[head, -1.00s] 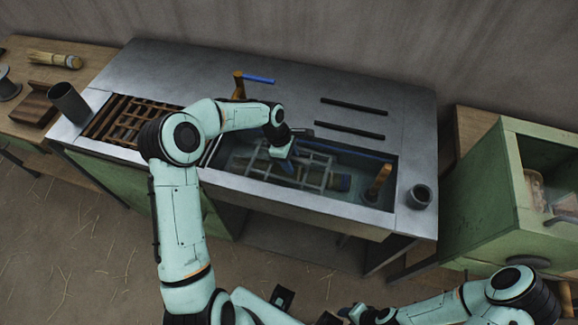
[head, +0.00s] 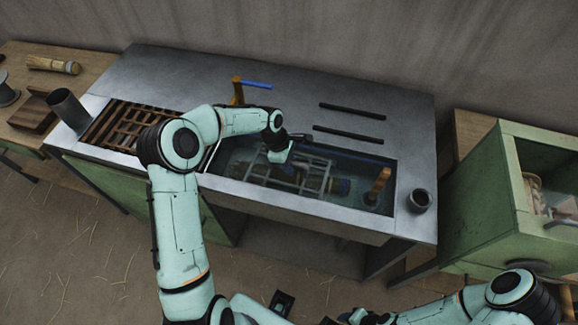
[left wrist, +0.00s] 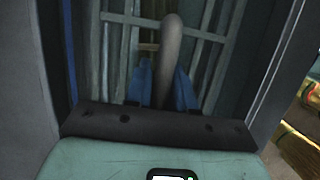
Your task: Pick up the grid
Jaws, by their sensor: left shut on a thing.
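The grid (head: 284,181) is a grey frame of thin bars in the sunken basin of the metal table. My left gripper (head: 281,154) is over the grid's far side, pointing down. In the left wrist view, the gripper's blue fingers (left wrist: 163,85) are shut on a grey rounded handle (left wrist: 171,45) of the grid, with its bars (left wrist: 120,45) behind. I cannot tell whether the grid is clear of the basin floor. My right arm (head: 480,297) is at the bottom right, and its gripper is too unclear to read.
A wooden handle (head: 378,187) stands at the basin's right end, near a grey cup (head: 420,199). A wooden slatted rack (head: 127,125) is left of the basin. A green cabinet (head: 480,205) stands at right.

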